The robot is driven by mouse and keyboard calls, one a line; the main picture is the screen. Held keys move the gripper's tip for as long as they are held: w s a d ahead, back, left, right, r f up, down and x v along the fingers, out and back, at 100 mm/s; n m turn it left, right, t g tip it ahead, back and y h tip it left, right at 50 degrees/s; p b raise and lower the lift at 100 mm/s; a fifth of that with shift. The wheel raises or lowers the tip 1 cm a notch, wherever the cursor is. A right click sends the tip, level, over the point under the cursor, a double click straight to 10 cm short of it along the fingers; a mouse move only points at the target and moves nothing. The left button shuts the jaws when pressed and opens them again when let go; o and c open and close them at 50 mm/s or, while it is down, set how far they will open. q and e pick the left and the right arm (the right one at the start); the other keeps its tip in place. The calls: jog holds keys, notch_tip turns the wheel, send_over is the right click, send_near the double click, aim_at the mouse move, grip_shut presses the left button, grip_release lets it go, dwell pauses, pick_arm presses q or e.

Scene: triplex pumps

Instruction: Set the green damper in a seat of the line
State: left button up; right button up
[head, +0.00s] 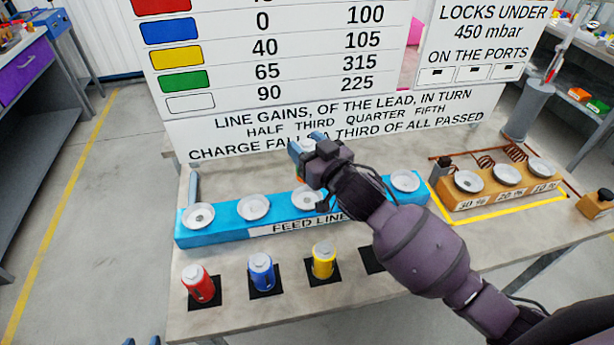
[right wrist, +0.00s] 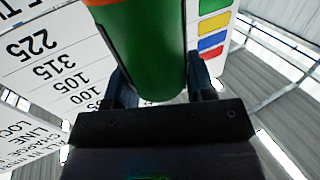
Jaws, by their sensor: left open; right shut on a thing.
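The green damper (right wrist: 150,45) fills the top of the right wrist view, a green cylinder with an orange band. My right gripper (head: 308,146) is shut on it, above the far side of the blue feed line (head: 228,227). In the head view the gripper mostly hides the damper. The line has pale round seats, among them the left one (head: 198,215), the second (head: 253,207), the third (head: 306,199) just below the gripper, and the right one (head: 405,181). My arm covers the stretch between the last two. My left gripper (head: 143,341) is open at the bottom edge, mostly out of frame.
Red (head: 198,284), blue (head: 261,272) and yellow (head: 323,261) dampers stand on dark pads in front of the line. Another dark pad (head: 373,259) shows bare beside my arm. An orange block (head: 486,193) with pale discs stands right. A sign board (head: 330,125) rises behind.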

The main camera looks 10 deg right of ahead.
notch_tip(320, 180, down, 5)
jog(key=shift+r, duration=0.1)
jog(key=shift+f+b, duration=0.45)
jog(key=shift+f, duration=1.35)
jog(key=shift+f, duration=0.1)
jog(key=o, duration=0.8)
jog(key=shift+f, duration=0.1)
jog(key=shift+c, duration=0.2)
jog(key=o, duration=0.4)
jog(key=shift+r, duration=0.25)
jog(key=v, duration=1.2)
